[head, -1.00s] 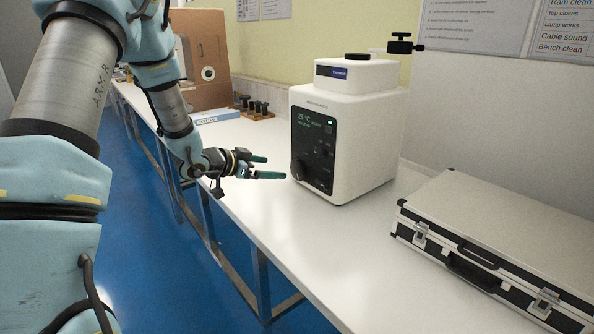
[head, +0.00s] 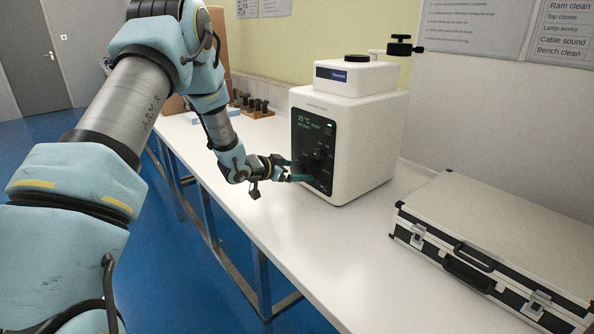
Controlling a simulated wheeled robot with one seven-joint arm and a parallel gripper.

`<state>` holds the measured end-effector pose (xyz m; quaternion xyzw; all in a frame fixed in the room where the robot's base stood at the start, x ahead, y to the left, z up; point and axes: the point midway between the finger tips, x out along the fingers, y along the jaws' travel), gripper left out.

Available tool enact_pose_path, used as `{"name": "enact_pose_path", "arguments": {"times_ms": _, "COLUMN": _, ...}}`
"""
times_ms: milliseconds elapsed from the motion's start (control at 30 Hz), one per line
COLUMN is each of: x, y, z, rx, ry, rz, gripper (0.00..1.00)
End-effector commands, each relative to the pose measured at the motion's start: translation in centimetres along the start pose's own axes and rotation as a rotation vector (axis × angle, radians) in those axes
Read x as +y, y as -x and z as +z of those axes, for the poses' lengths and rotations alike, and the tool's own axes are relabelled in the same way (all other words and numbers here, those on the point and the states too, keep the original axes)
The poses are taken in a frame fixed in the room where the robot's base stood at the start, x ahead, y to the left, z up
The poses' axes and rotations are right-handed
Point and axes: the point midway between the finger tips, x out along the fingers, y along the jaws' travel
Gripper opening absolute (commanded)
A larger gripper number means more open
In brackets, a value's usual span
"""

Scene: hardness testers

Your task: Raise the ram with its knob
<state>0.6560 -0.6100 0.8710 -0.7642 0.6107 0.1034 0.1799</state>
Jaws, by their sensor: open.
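A white boxy tester (head: 352,140) stands on the bench with a black front panel (head: 325,150). The panel carries a small lit display (head: 308,122) and dark controls. My gripper (head: 300,171), with green fingertips, is open at the lower left of this panel, its fingers pointing at it. The fingers cover the spot where a dark round knob shows in the earlier view; I cannot tell whether they touch it or stand around it. A black cap (head: 357,58) sits on the tester's top, and a black fitting (head: 400,46) sticks up behind at the right. No ram is clearly visible.
A closed silver and black case (head: 500,235) lies on the bench to the right. A wooden stand with several black-topped pieces (head: 257,106) is behind at the left. The white bench top (head: 270,215) is clear in front of the tester.

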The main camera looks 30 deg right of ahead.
Motion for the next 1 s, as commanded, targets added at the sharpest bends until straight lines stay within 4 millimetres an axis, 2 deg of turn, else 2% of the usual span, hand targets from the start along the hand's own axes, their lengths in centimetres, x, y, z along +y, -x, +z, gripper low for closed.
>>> {"name": "enact_pose_path", "arguments": {"times_ms": 167, "x": 0.01, "y": 0.01, "z": 0.02, "rx": 0.0, "ry": 0.0, "rz": 0.0, "gripper": 0.98}}
{"name": "enact_pose_path", "arguments": {"times_ms": 800, "x": 0.01, "y": 0.05, "z": 0.04, "rx": -0.001, "ry": 0.0, "rz": 0.0, "gripper": 0.27}}
{"name": "enact_pose_path", "arguments": {"times_ms": 1000, "x": 0.06, "y": -0.02, "z": 0.2, "rx": -0.001, "ry": -0.015, "rz": -0.005, "gripper": 0.27}}
